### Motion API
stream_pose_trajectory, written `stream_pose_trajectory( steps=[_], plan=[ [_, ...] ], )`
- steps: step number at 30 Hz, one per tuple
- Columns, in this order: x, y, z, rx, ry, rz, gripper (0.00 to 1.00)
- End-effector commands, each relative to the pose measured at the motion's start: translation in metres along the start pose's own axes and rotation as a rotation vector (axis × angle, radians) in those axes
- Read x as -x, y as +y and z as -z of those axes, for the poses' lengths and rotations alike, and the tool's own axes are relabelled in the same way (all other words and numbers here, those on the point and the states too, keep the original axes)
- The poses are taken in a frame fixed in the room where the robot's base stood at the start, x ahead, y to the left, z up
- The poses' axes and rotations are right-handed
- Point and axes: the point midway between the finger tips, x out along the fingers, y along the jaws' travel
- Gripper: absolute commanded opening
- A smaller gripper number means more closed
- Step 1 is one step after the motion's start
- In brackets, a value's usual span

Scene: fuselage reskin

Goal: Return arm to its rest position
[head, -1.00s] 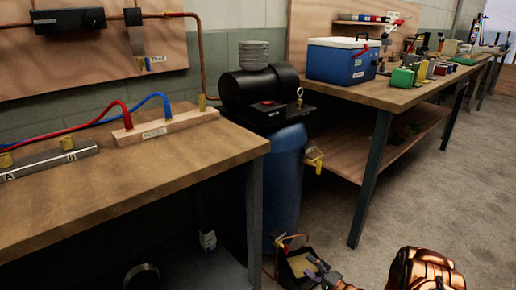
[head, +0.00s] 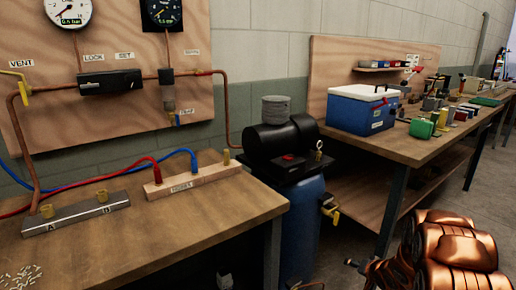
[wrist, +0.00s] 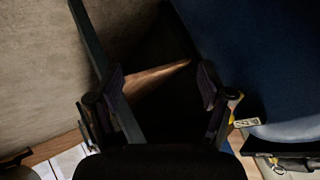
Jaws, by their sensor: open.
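My gripper (wrist: 162,88) is open and empty in the wrist view, its two dark fingers well apart with nothing between them. Part of my copper-coloured arm (head: 455,250) shows at the lower right of the head view, and a dark end piece beside it is too small to read. The blue tank (head: 304,225) stands left of my arm in the head view. It also fills the upper right of the wrist view (wrist: 270,60), to the right of the fingers. A yellow-handled valve (head: 330,210) sticks out from the tank's side.
A wooden bench (head: 150,245) with hoses and a labelled block (head: 190,180) stands on the left. A second bench (head: 410,150) carries a blue cooler (head: 358,112) and several small items. Gauges (head: 68,12) hang on the back board. Grey floor lies at the right.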

Motion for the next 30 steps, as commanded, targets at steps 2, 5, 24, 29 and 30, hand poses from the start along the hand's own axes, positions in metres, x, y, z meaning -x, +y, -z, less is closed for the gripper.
stream_pose_trajectory(
  steps=[2,5,24,29,30],
  plan=[
    [0.028,-0.010,0.019,0.039,-0.003,-0.058,0.79],
    [0.056,-0.016,0.033,0.080,-0.016,-0.131,0.79],
    [0.275,-0.074,0.054,0.240,-0.224,-0.468,0.79],
    [0.334,-0.092,0.040,0.264,-0.311,-0.506,0.79],
    [0.348,-0.098,0.036,0.269,-0.334,-0.511,0.79]
  ],
)
